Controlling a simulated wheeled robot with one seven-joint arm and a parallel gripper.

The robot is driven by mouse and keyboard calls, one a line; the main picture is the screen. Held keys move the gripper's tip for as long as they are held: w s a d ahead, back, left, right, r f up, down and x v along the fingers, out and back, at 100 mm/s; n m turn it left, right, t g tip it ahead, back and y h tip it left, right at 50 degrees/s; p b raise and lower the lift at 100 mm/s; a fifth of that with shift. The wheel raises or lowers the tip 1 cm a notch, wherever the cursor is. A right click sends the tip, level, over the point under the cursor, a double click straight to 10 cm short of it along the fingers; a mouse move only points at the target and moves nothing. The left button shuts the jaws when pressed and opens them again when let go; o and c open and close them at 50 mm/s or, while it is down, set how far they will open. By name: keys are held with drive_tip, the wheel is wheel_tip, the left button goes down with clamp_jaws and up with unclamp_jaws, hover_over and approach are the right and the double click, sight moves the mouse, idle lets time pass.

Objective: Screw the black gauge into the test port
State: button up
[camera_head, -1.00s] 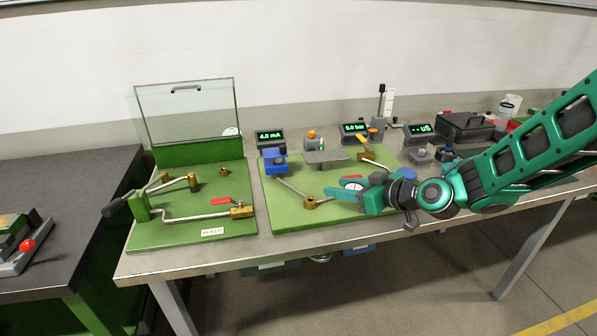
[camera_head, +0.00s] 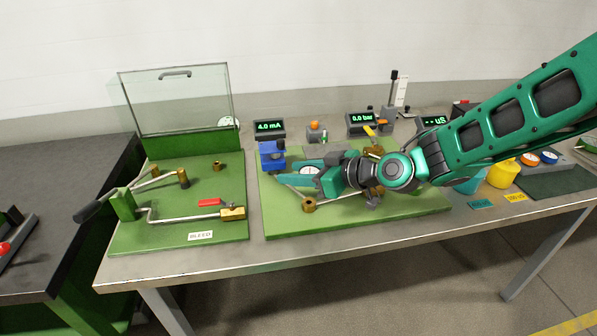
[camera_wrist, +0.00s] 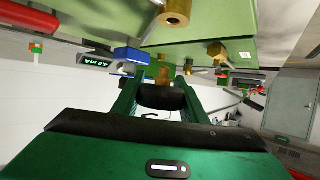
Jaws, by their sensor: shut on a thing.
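My gripper (camera_head: 297,173) is shut on the black gauge, whose white dial (camera_head: 313,167) shows between the fingers above the right green board (camera_head: 400,226). In the wrist view the black gauge (camera_wrist: 162,97) sits between the two fingers of my gripper (camera_wrist: 160,90), with a brass stem beyond it. A brass fitting (camera_head: 309,204) stands on the right board just below the gripper in the head view, apart from the gauge. Another brass fitting (camera_head: 217,166) stands on the left board. No label shows which fitting is the test port.
A blue device (camera_head: 272,155) stands close to the fingertips. The left board (camera_head: 150,235) carries a lever, pipes and a red handle (camera_head: 209,202), with a glass guard (camera_head: 180,100) behind. Displays read 4.0 mA (camera_head: 269,128) and 0.0 bar (camera_head: 362,119).

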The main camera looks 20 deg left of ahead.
drive_tip(key=shift+f, duration=2.25)
drive_tip(key=shift+s, duration=0.15)
drive_tip(key=shift+f, duration=0.6)
idle(1.2)
